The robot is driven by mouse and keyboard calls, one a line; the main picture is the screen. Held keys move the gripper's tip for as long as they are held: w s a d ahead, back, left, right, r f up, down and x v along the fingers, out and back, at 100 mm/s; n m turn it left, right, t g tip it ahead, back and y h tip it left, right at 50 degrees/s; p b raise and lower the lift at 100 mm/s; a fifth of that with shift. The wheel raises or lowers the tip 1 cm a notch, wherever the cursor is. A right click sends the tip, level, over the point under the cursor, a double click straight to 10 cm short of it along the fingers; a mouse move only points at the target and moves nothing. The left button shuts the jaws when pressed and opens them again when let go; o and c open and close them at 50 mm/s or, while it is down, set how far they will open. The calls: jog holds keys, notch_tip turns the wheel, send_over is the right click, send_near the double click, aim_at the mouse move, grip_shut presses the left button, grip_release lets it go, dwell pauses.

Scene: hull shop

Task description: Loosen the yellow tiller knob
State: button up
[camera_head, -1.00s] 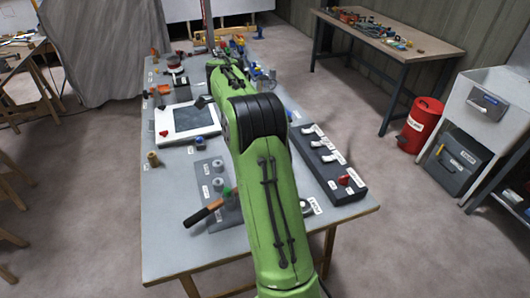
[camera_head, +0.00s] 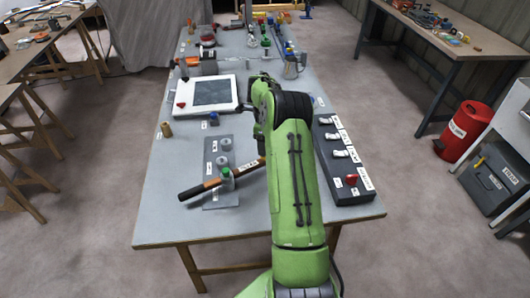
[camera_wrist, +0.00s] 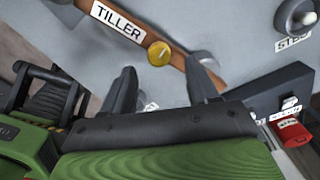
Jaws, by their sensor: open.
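The tiller (camera_head: 212,185) is a wooden bar with a dark end, lying across a grey plate (camera_head: 222,200) on the bench; a green cap (camera_head: 226,172) sits on it. In the wrist view the tiller (camera_wrist: 140,38) carries a TILLER label, and the round yellow knob (camera_wrist: 159,53) shows at its edge. My gripper (camera_wrist: 162,82) is open and empty, its two fingers spread on either side of and just short of the knob in the picture. Whether they touch anything I cannot tell. In the head view my arm hides the knob and the gripper.
A white framed panel (camera_head: 210,95) lies behind the tiller. The bench's front left is clear.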

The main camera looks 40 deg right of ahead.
notch_tip(320, 180, down, 4)
jog(key=shift+f, duration=0.15)
jog(key=shift+a, duration=0.1)
jog(key=c, duration=1)
jog(key=shift+c, duration=0.2)
